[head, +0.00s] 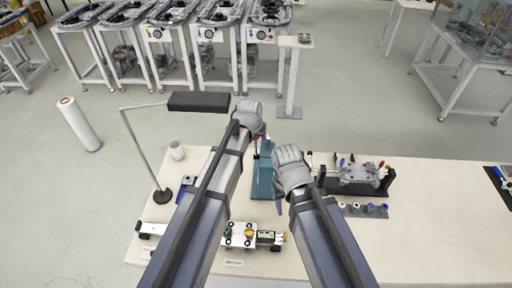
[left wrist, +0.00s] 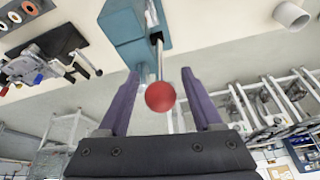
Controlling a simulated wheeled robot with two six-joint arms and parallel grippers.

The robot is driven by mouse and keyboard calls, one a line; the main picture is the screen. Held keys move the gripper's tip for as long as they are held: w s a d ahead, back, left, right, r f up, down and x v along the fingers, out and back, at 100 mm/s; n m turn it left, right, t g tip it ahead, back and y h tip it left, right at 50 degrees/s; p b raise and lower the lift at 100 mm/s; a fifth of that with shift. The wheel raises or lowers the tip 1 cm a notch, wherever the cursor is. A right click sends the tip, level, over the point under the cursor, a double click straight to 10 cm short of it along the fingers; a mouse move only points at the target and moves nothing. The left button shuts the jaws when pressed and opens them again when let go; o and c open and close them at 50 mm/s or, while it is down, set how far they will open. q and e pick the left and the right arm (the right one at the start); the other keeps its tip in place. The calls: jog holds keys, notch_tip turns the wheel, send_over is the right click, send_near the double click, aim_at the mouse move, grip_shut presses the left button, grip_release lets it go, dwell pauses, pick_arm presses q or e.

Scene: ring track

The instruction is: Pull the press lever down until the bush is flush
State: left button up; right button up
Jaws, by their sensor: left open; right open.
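The teal press (head: 263,172) stands on the bench between my two arms, partly covered by them. In the left wrist view the press body (left wrist: 136,28) is at the top, with a metal lever rod (left wrist: 159,55) ending in a red ball knob (left wrist: 160,97). My left gripper (left wrist: 160,74) is open, and the knob appears between its two purple fingers with visible gaps on both sides; its depth is hard to tell. In the head view my left gripper (head: 262,133) is above the press. My right gripper (head: 281,203) is open beside the press's right side. The bush cannot be made out.
A black lamp head (head: 198,102) hangs left of my left arm. A grey casting on a black fixture (head: 358,174) and several spools (head: 365,209) are at right.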

aim_at(256, 143)
pick_arm(q)
jog(key=b+x, duration=0.3)
jog(key=x, duration=0.1)
jog(key=shift+f, duration=0.15)
jog(key=shift+c, duration=0.3)
grip_shut()
dwell(1.0)
